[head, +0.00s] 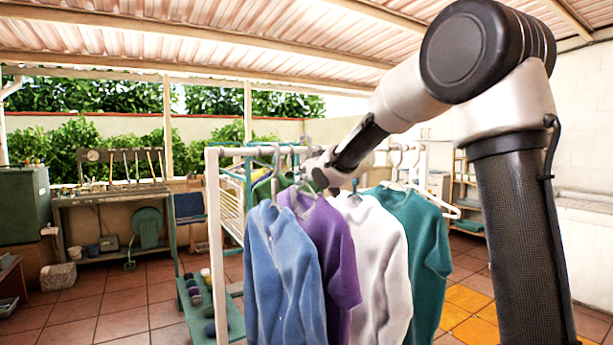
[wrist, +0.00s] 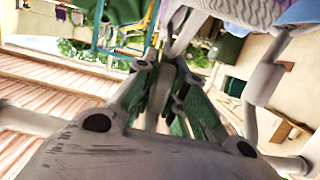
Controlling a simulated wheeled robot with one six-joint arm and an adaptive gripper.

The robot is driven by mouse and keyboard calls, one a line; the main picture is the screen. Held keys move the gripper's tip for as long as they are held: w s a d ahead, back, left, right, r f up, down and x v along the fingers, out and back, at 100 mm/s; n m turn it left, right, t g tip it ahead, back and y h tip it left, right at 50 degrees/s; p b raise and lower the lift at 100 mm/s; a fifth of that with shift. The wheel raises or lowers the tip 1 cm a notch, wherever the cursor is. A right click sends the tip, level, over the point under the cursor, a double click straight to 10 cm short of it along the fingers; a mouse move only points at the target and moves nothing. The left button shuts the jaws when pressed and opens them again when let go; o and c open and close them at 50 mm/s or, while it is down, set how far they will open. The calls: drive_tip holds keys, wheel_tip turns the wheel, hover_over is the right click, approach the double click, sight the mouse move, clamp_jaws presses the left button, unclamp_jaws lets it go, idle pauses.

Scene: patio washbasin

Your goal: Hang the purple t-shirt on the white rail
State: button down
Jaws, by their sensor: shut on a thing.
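The purple t-shirt (head: 333,252) hangs upright on a light hanger (head: 303,189), between a blue shirt and a white one. My gripper (head: 318,178) is at the top of this hanger, just above the shirt's collar, and is shut on it. The white rail (head: 236,151) runs behind the hanger tops. A hook rises to rail height by my gripper, but I cannot tell whether it rests on the rail. In the wrist view my gripper's fingers (wrist: 172,108) close around a thin grey piece; the fingertips are partly hidden.
A blue shirt (head: 281,270) hangs close on the left; a white shirt (head: 370,255) and a teal shirt (head: 422,250) hang close on the right. A white drying rack (head: 231,198) stands behind. A workbench (head: 110,195) is at the far left. Tiled floor is open at left.

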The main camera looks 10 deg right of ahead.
drive_tip(key=shift+w+f, duration=0.1)
drive_tip(key=shift+f, duration=0.1)
idle(0.5)
drive_tip(key=shift+f, duration=1.1)
drive_tip(key=c, duration=1.4)
unclamp_jaws()
drive_tip(key=s+d, duration=0.1)
drive_tip(key=s, duration=0.2)
drive_tip(key=s+d, duration=0.1)
drive_tip(key=s, duration=0.3)
drive_tip(key=s+d, duration=0.1)
drive_tip(key=s, duration=0.3)
drive_tip(key=shift+s+d, duration=0.2)
drive_tip(key=shift+d, duration=0.1)
